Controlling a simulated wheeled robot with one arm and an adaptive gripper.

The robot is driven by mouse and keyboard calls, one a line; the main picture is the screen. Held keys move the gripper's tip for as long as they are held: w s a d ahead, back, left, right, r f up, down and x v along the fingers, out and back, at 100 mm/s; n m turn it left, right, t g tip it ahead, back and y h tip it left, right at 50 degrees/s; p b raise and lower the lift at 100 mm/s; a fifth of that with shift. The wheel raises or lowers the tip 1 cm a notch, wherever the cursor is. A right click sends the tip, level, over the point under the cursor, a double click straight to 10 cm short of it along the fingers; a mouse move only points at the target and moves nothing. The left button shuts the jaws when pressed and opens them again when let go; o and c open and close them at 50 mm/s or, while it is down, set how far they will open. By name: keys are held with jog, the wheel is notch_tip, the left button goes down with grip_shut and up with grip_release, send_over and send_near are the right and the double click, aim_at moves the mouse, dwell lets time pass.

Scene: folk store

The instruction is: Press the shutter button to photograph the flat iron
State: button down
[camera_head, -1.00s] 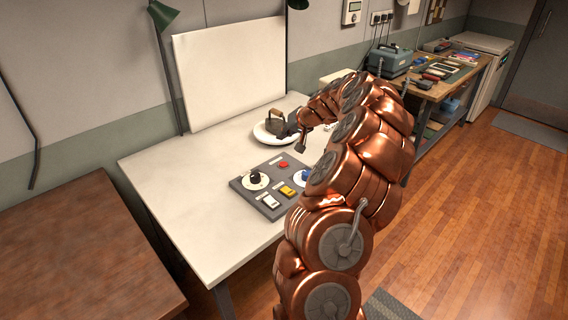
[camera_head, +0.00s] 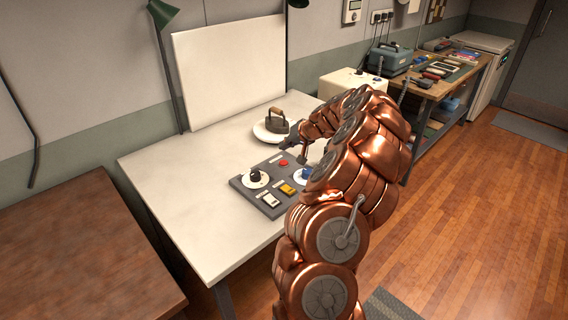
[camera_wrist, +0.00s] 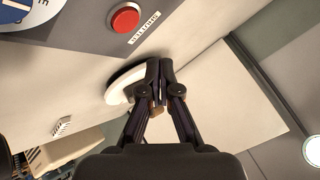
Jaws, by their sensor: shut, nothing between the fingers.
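The shutter button is a round red button (camera_head: 283,163) at the far side of the grey control panel (camera_head: 240,183). In the wrist view the red button (camera_wrist: 125,17) is at the top, beside its label. The dark flat iron (camera_head: 279,121) stands on a round white plate (camera_head: 262,131) behind the panel; in the wrist view my fingers mostly hide it. My gripper (camera_head: 284,146) is dark and shut, with nothing held. It is between the plate and the red button, apart from the button. Its closed fingertips (camera_wrist: 160,70) show in the wrist view.
The panel also has a black knob (camera_head: 255,175), a blue knob (camera_head: 306,174), a white switch (camera_head: 269,199) and a yellow switch (camera_head: 288,190). A white backdrop (camera_head: 230,70) and green lamp (camera_head: 162,13) stand behind. The white table's left part is clear.

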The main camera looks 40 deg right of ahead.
aim_at(285, 162)
jog(key=shift+f+b, duration=1.3)
jog(key=shift+f, duration=0.6)
jog(key=shift+f+b, duration=0.9)
jog(key=shift+b, duration=0.3)
dwell(0.7)
jog(key=shift+r, duration=0.1)
dwell(0.4)
jog(key=shift+r, duration=0.8)
jog(key=shift+r+p, duration=0.6)
jog(key=shift+r, duration=1.9)
jog(key=shift+a, duration=0.1)
